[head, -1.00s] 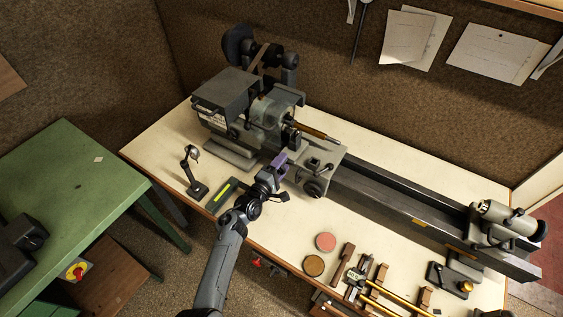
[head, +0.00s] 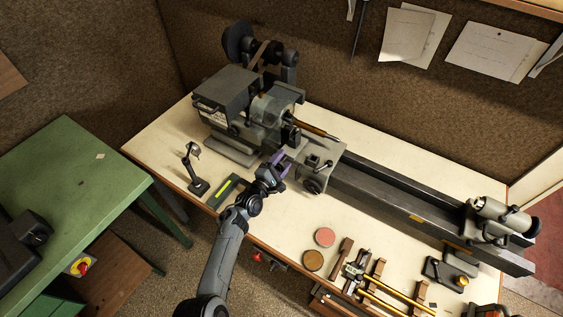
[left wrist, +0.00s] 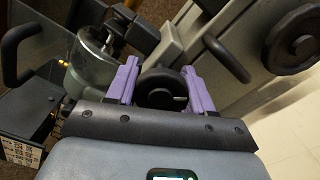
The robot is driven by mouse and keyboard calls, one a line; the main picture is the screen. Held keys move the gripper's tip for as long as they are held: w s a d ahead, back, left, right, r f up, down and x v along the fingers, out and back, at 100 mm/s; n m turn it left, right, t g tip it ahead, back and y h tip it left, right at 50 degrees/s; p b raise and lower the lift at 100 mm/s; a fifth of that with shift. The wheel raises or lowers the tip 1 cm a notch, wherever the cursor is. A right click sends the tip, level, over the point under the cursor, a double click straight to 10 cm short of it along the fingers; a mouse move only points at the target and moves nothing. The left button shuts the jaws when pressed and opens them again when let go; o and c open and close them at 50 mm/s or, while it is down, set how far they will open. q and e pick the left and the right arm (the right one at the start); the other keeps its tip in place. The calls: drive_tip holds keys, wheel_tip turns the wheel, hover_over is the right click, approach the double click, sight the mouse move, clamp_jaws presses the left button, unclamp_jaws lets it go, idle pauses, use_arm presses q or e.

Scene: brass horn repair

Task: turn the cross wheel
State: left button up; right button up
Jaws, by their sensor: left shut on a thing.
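My left gripper (head: 279,163) reaches in to the front of the lathe carriage. Its purple fingers also show in the left wrist view (left wrist: 161,84). They are shut on a dark round wheel (left wrist: 160,89), which appears to be the cross wheel, with one finger on each side of it. In the head view the gripper hides this wheel. A larger dark handwheel (left wrist: 294,40) is at the upper right of the left wrist view, apart from the fingers; it also shows on the carriage front in the head view (head: 314,185). My right gripper is not in view.
The lathe bed (head: 405,197) runs right to the tailstock (head: 497,222). A small stand (head: 194,168) and a tray with a yellow-green strip (head: 227,191) lie left of my gripper. Round tins (head: 325,237) and brass-rod tools (head: 385,300) lie along the front edge.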

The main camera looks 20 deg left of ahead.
use_arm(q)
drive_tip(key=shift+a+f, duration=0.1)
drive_tip(key=shift+f, duration=0.05)
drive_tip(key=o, duration=1)
drive_tip(key=shift+s+r+p, duration=0.25)
drive_tip(key=shift+s+p, duration=0.25)
drive_tip(key=shift+p, duration=0.15)
drive_tip(key=p+v, duration=0.7)
drive_tip(key=v, duration=0.2)
drive_tip(key=shift+s+a+f, duration=0.1)
drive_tip(key=shift+s+f, duration=0.1)
drive_tip(key=shift+s, duration=0.2)
